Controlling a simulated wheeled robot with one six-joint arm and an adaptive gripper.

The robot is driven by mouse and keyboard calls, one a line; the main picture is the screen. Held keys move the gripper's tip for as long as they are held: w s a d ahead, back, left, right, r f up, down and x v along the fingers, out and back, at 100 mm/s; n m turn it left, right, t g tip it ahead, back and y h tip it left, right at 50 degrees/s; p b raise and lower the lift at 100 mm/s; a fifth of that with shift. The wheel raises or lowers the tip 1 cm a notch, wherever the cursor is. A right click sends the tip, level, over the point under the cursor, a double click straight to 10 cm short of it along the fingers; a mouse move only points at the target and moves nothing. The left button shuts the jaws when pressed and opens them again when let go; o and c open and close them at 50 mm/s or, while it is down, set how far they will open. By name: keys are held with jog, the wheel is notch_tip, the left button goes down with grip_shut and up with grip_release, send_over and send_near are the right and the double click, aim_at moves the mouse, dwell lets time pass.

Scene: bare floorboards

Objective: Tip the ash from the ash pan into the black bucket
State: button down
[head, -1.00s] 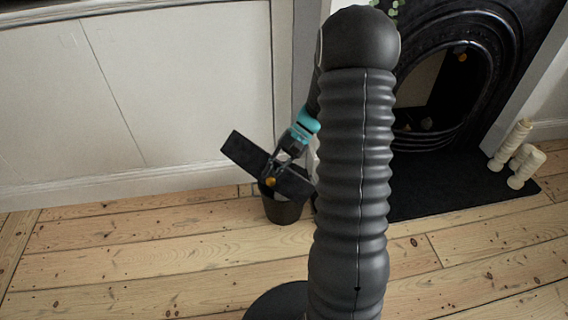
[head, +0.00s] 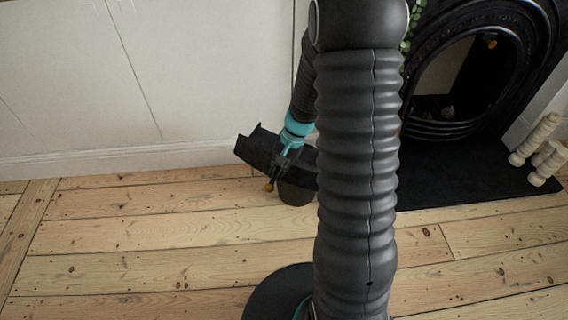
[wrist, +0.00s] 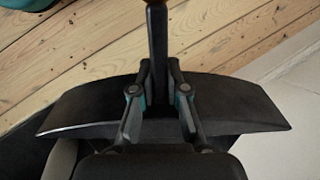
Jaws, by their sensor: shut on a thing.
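The black ash pan (head: 258,150) is held at its handle by my gripper (head: 283,160), in front of the pale wall. A brass-coloured knob (head: 269,186) hangs at the low end of the handle. The black bucket (head: 297,194) stands on the floorboards directly below and behind the pan, its upper part hidden by it. In the wrist view the pan (wrist: 85,108) spreads wide across the picture, and my gripper (wrist: 157,88) is shut around the dark handle (wrist: 157,40). The pan looks tilted. No ash shows, and the pan's inside is mostly hidden.
A black fireplace (head: 480,65) with a dark hearth slab (head: 450,175) is on the right. Cream candlesticks (head: 540,145) stand on the hearth's right end. The wall (head: 70,80) rises close behind the bucket. Floorboards at left and front are clear.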

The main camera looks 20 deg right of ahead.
jog(key=shift+s+a+f+t+h+p, duration=0.1)
jog(key=shift+a+f+h+p, duration=0.2)
jog(key=shift+a+f+h, duration=0.4)
jog(key=shift+a+f+t+h+p, duration=0.1)
jog(key=shift+a+f+h+p, duration=0.3)
jog(key=shift+f+h, duration=0.45)
jog(key=shift+s+a+f+t+h+p, duration=0.1)
jog(key=shift+a+f+h+p, duration=0.15)
jog(key=shift+a+f+h, duration=0.5)
jog(key=shift+w+d+f, duration=0.1)
jog(key=shift+d, duration=0.05)
